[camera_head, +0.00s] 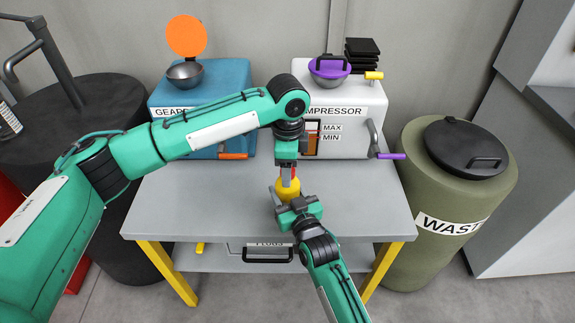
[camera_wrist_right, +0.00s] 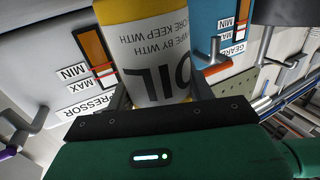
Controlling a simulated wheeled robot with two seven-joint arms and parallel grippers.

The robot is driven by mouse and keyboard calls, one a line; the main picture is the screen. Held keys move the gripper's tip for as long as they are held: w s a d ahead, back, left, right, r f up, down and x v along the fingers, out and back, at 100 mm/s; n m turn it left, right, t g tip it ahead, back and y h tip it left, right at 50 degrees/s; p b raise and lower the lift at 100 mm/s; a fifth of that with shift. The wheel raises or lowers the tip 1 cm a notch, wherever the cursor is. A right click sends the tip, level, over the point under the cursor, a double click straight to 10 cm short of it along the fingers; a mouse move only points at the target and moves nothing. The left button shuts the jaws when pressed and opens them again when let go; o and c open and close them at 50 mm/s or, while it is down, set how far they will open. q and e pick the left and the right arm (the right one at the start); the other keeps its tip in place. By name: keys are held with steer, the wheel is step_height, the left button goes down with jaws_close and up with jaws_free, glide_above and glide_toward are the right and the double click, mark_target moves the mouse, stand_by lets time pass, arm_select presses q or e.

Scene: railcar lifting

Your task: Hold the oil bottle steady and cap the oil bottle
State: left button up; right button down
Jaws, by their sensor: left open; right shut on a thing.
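The yellow oil bottle (camera_head: 288,188) is held over the middle of the grey table. My right gripper (camera_head: 295,204) is shut on it from the front. In the right wrist view the bottle (camera_wrist_right: 155,60) sits between the fingers, its white OIL label upside down in the picture. My left gripper (camera_head: 289,176) points down right above the bottle, with its jaws open around the bottle's top. A small red part (camera_head: 293,173) shows at the left fingers; I cannot tell if it is the cap seated on the bottle. The bottle's neck is mostly hidden.
Behind stand the blue gearbox unit (camera_head: 226,108) and the white compressor unit (camera_head: 383,110), with an orange lid (camera_head: 186,36) and a purple lid (camera_head: 330,66). A green waste barrel (camera_head: 420,180) is at right. The grey table (camera_head: 190,205) is clear on both sides.

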arm_select(q)
step_height(320, 180, up, 12)
stand_by(0.5)
arm_select(e)
steer(key=shift+c, duration=2.3)
jaws_free()
arm_select(q)
steer(key=shift+f, duration=0.1)
arm_select(e)
steer(key=v, duration=1.3)
steer(key=shift+s+d, duration=0.2)
steer(key=shift+s, duration=0.15)
